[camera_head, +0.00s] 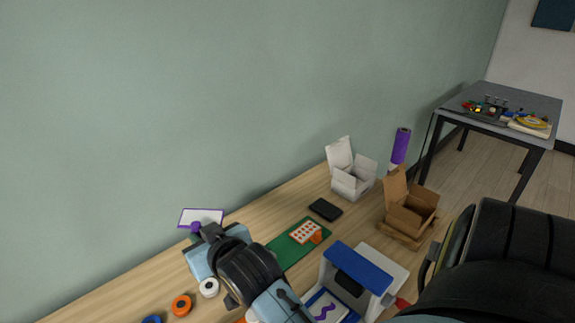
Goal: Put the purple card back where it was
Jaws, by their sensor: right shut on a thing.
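The purple card (203,216), white with a purple border, stands near the wall at the left end of the table. My right gripper (198,232) is at its lower edge and is shut on it. The gripper body hides the card's lower part and what lies directly beneath it, so I cannot tell whether it touches the table. A small purple part and a bit of green show by the fingertips. My left gripper is not in view.
Orange (181,305) and white (208,288) rolls lie left of my arm. A green mat (283,254), black box (325,209), white open box (352,180), cardboard box (410,212) and blue-white machine (352,270) stand to the right. A grey table (540,103) is far right.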

